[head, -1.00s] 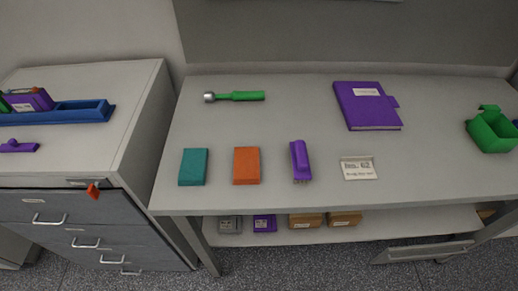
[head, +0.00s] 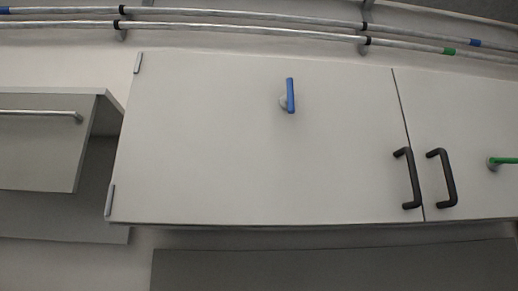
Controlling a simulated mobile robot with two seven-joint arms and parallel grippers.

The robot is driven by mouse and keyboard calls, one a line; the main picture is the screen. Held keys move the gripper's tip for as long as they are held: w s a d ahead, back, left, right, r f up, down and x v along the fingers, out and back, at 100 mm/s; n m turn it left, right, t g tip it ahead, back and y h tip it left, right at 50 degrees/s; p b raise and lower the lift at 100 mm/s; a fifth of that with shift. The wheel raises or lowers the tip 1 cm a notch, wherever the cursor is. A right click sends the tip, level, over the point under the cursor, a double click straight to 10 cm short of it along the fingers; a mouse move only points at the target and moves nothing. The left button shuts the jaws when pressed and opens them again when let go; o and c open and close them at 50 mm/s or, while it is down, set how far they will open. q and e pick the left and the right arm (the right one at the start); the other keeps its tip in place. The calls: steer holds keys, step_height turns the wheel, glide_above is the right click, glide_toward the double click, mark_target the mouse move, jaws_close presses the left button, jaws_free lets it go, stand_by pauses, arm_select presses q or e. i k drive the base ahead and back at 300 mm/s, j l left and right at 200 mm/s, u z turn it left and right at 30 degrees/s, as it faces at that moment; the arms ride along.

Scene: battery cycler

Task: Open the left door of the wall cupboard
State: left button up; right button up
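The wall cupboard's left door (head: 240,150) is a wide light-grey panel and stands shut. Its dark bar handle (head: 409,178) is upright near the door's right edge. Two hinges show on its left edge, an upper one (head: 138,63) and a lower one (head: 110,200). A blue lever on a round base (head: 290,96) is on the upper part of the door. The right door (head: 470,140) is also shut and has its own dark handle (head: 441,178) beside the gap. Neither of my grippers is in view.
Metal pipes (head: 240,17) with blue and green bands run along the wall above the cupboard. A smaller grey cabinet (head: 40,150) with a metal bar is at the left. A green lever (head: 502,161) is at the right edge. A grey panel (head: 330,270) lies below.

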mark_target(206, 138)
steer(key=l+z, duration=0.4)
steer(key=i+l+z, duration=0.15)
steer(key=l+z, duration=0.25)
